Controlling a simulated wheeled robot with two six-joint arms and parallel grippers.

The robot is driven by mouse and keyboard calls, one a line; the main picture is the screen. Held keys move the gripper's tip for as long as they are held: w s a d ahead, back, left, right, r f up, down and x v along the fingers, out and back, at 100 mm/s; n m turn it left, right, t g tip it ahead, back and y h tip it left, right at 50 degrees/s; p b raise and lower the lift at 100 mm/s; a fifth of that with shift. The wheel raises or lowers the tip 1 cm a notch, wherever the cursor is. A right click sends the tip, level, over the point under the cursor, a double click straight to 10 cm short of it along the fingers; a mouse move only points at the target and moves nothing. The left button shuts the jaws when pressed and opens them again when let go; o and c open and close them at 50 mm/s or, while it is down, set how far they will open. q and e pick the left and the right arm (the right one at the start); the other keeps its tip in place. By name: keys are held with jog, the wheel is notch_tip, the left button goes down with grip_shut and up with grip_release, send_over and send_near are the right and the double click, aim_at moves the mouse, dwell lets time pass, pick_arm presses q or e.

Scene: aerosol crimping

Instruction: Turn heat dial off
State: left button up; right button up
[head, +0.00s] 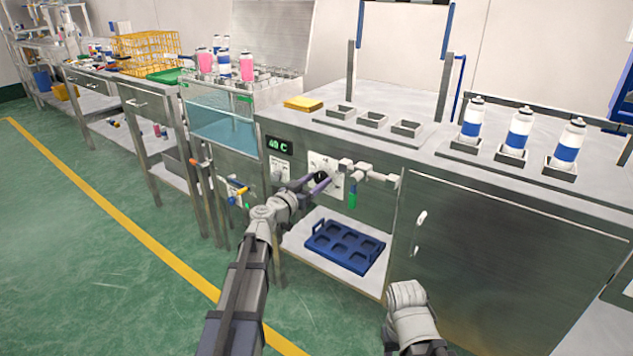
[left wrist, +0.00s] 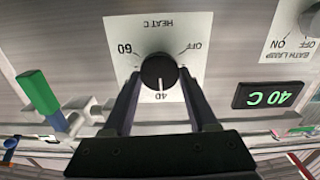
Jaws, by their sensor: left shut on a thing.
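The heat dial (left wrist: 159,71) is a round black knob on a white plate (left wrist: 190,25) marked HEAT C, OFF, 40 and 60. The plate appears upside down in the left wrist view. The dial's white mark points at 40. My left gripper (left wrist: 158,85) is shut on the dial, with one dark finger on each side of it. In the head view, my left gripper (head: 320,182) reaches the white plate (head: 335,164) on the bench front, and its fingers partly hide the dial. My right gripper cannot be seen.
A green display (head: 279,146) reads 40 C. The bath lamp knob (left wrist: 310,20) is nearby. A valve with a green handle (head: 352,200) sticks out right of the dial. A blue tray (head: 345,246) lies on the shelf below. White-and-blue cans (head: 518,131) stand on the bench top.

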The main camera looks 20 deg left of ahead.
pick_arm(q)
jog(key=n, duration=0.5)
jog(key=shift+a+n, duration=0.1)
jog(key=shift+n, duration=0.3)
jog(key=n, duration=0.6)
jog(key=shift+a+f, duration=0.1)
jog(key=shift+f, duration=0.05)
jog(key=n, duration=0.5)
jog(key=shift+f+n, duration=0.15)
jog(key=shift+n, duration=0.15)
jog(key=n, duration=0.5)
jog(key=shift+f+n+b, duration=0.1)
jog(key=shift+n+b, duration=0.25)
jog(key=shift+n, duration=0.05)
jog(key=o, duration=1.4)
jog(key=shift+s, duration=0.1)
